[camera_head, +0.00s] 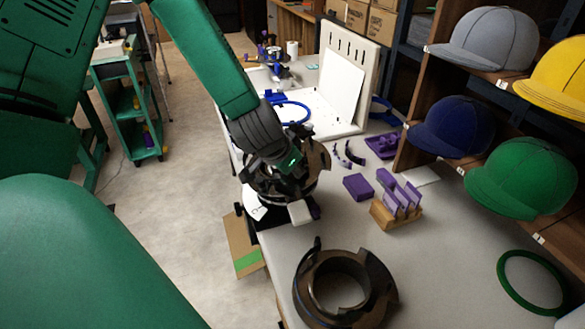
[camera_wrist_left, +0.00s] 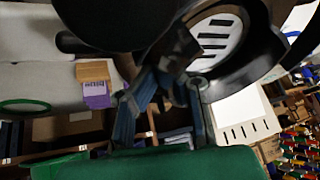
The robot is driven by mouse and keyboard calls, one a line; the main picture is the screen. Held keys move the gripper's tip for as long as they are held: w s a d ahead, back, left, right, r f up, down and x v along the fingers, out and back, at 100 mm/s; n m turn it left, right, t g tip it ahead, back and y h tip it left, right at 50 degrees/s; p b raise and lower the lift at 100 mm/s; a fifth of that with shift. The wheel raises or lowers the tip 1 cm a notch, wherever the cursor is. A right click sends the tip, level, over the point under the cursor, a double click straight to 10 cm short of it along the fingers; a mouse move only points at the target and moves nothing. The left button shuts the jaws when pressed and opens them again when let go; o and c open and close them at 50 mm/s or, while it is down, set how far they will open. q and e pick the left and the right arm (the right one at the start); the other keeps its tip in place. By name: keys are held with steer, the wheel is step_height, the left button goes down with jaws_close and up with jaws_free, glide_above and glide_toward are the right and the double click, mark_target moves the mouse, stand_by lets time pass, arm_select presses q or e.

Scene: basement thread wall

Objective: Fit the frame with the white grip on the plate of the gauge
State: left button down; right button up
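My left gripper (camera_head: 286,168) comes down over a brown and black ring-shaped frame (camera_head: 318,158) at the table's left edge. The frame's lower part is around or against a dark round body, probably the gauge (camera_head: 268,190); my gripper hides much of where they meet. A small white block, perhaps the white grip (camera_head: 300,211), shows below them. In the left wrist view the fingers (camera_wrist_left: 165,95) are close to a large dark curved rim (camera_wrist_left: 255,62); whether they hold it is unclear. My right gripper is out of view.
A second brown ring frame (camera_head: 345,290) with a dark tab lies nearer on the table (camera_head: 440,265). Purple blocks on a wooden stand (camera_head: 396,215) and a green hoop (camera_head: 531,282) are to the right. Caps fill the shelf (camera_head: 415,145). A slotted white board (camera_head: 345,55) stands behind.

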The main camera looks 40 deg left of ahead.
arm_select(q)
steer(key=shift+d+r, duration=0.2)
steer(key=shift+d, duration=0.15)
steer(key=shift+s+a+f, duration=0.1)
steer(key=shift+a+f, duration=0.15)
steer(key=shift+a, duration=0.65)
steer(key=shift+d+r, duration=0.1)
steer(key=shift+d, duration=0.25)
steer(key=shift+a+f, duration=0.2)
steer(key=shift+f, duration=0.25)
steer(key=c, duration=1.6)
jaws_free()
steer(key=shift+d, duration=0.1)
steer(key=shift+c, duration=0.2)
steer(key=v, duration=1.1)
steer(key=shift+s+r, duration=0.2)
steer(key=shift+r, duration=0.2)
